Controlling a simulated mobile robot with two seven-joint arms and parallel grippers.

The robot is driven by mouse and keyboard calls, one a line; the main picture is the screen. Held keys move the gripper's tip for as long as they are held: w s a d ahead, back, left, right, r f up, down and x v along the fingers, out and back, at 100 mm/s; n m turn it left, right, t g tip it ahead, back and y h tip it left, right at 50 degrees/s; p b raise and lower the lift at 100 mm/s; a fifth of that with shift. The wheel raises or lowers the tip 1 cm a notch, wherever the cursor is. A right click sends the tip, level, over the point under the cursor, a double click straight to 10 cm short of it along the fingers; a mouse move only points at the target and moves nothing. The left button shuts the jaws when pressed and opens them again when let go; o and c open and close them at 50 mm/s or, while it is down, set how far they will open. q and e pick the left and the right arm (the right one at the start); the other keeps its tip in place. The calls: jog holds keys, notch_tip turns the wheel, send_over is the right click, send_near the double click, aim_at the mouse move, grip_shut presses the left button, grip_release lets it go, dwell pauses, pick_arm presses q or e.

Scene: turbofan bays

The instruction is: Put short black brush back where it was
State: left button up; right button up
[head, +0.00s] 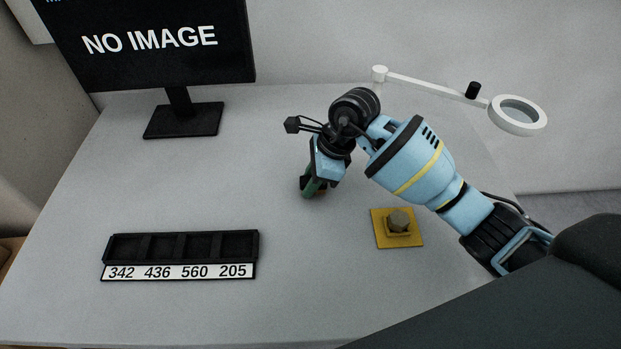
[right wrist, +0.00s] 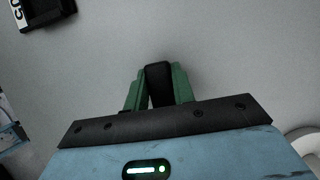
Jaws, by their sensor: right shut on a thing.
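My right gripper (head: 313,187) reaches in from the right and points down over the middle of the table. In the right wrist view its green fingers (right wrist: 158,90) are shut on a short black thing (right wrist: 158,84), which looks like the black brush. In the head view the brush is mostly hidden by the gripper, and I cannot tell whether it touches the table. My left gripper is not in view.
A black tray (head: 180,247) with several compartments and a number label stands at the front left. A hex bolt (head: 398,221) on a yellow plate (head: 384,240) lies right of the gripper. A monitor (head: 150,60) and a magnifier lamp (head: 519,128) stand at the back. The table's front middle is clear.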

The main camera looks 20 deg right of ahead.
jog(key=shift+f, duration=0.2)
jog(key=o, duration=0.9)
jog(key=shift+r, duration=0.15)
jog(key=v, duration=1.2)
jog(key=shift+s, duration=0.1)
